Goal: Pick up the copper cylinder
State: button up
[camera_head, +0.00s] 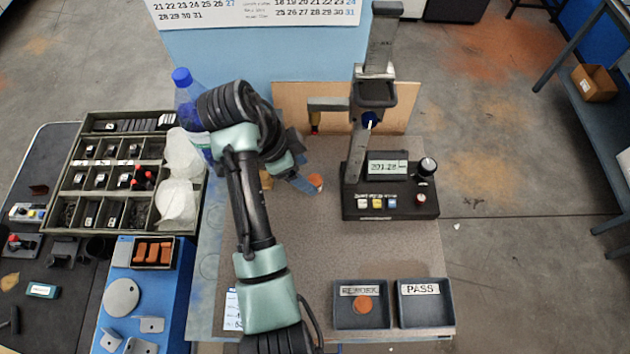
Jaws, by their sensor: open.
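A copper-coloured cylinder (316,181) stands on the brown bench mat, seen mostly from above. My gripper (301,184) is low over the mat, just left of it, with a blue finger part close beside it. My arm hides much of the gripper, and I cannot tell whether a finger touches the cylinder. The jaws are open, with nothing seen held. Another round copper piece (362,304) lies in the left of two dark trays (340,320) at the front.
A press-like stand with a display box (390,205) is right of the gripper. The PASS tray (424,318) looks empty. A blue-capped bottle (182,78) and a compartment box (62,190) are at left. The mat's centre is clear.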

aim_at(314, 180)
jog(key=shift+p+x, duration=1.35)
jog(key=shift+x, duration=1.3)
jog(key=shift+d+r, duration=0.1)
jog(key=shift+r, duration=0.05)
grip_shut()
